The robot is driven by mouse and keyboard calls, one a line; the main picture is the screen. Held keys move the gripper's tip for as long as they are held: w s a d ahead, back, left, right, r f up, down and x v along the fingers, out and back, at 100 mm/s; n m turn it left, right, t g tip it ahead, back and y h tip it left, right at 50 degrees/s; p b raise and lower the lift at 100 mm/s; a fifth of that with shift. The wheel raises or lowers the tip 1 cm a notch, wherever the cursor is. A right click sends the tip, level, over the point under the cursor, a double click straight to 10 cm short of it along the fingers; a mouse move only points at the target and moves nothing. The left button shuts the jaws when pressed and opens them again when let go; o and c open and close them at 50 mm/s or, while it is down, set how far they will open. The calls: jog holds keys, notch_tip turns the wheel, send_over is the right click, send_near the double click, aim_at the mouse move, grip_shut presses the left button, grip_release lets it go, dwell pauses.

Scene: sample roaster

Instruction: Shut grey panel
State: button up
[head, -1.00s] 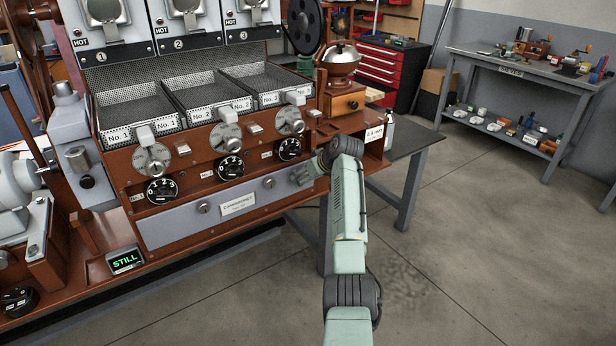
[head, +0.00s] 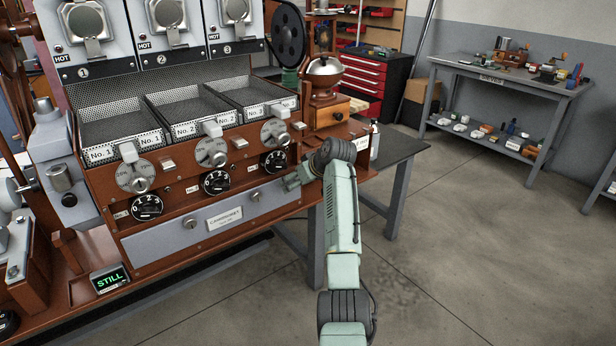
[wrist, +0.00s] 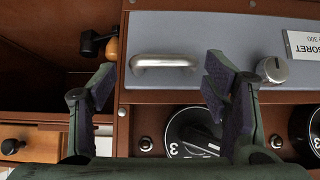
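The grey panel (head: 160,240) is the long front strip below the roaster's dials, with a white label and round knobs. In the wrist view the panel (wrist: 210,85) appears upside down and set in the wooden frame, with a silver bar handle (wrist: 163,62) near its end. I cannot tell whether it stands slightly open. My gripper (head: 287,183) is at the panel's right end in the head view. In the wrist view my gripper (wrist: 158,76) is open and empty, its fingers spread to either side of the handle. I see no contact with the handle.
Several black dials (head: 217,181) and levers sit just above the panel. A wooden grinder (head: 325,90) stands to the right. A small STILL display (head: 110,279) is at lower left. The floor (head: 460,240) to the right is open, with a side table (head: 495,80) behind.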

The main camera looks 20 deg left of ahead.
jog(key=v, duration=0.9)
jog(key=shift+d, duration=0.2)
jog(key=shift+f, duration=0.2)
